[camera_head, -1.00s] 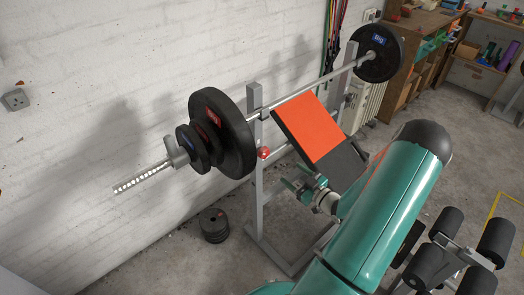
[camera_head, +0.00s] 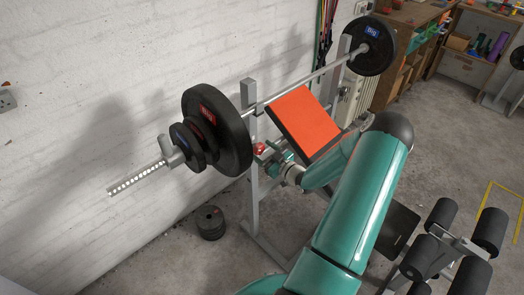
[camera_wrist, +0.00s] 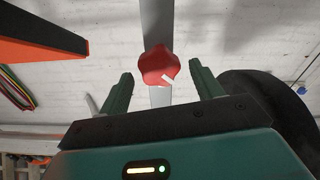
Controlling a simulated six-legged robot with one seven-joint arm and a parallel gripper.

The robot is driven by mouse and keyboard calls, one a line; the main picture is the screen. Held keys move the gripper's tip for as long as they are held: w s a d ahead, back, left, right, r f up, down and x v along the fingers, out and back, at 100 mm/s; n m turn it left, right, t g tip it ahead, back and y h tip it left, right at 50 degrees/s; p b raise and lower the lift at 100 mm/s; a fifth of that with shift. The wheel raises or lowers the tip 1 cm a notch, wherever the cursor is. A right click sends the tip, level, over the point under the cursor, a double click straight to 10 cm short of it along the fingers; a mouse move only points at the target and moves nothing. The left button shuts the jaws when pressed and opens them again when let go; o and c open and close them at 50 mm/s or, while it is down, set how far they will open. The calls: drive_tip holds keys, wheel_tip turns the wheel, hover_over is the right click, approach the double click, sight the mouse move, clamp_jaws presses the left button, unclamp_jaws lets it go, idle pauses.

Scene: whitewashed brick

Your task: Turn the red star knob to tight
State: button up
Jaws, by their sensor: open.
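The red star knob (camera_head: 260,148) sits on the grey upright (camera_head: 251,115) of the weight rack, just right of the large black plate. In the wrist view the red knob (camera_wrist: 159,66) shows ahead, with a small white mark on its lower right. My gripper (camera_head: 264,156) is at the knob in the head view. In the wrist view my gripper (camera_wrist: 161,86) is open, with one green finger on each side of the knob and gaps between. I cannot tell how deep the knob sits between the fingertips. The tight marking is not visible.
Black weight plates (camera_head: 217,130) hang on the barbell (camera_head: 305,82) close left of the knob. An orange-topped pad (camera_head: 304,122) is close right. Loose plates (camera_head: 210,223) lie on the floor. The white brick wall (camera_head: 90,90) stands behind.

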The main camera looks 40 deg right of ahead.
drive_tip(key=shift+w, duration=0.55)
drive_tip(key=shift+c, duration=0.5)
drive_tip(key=c, duration=0.9)
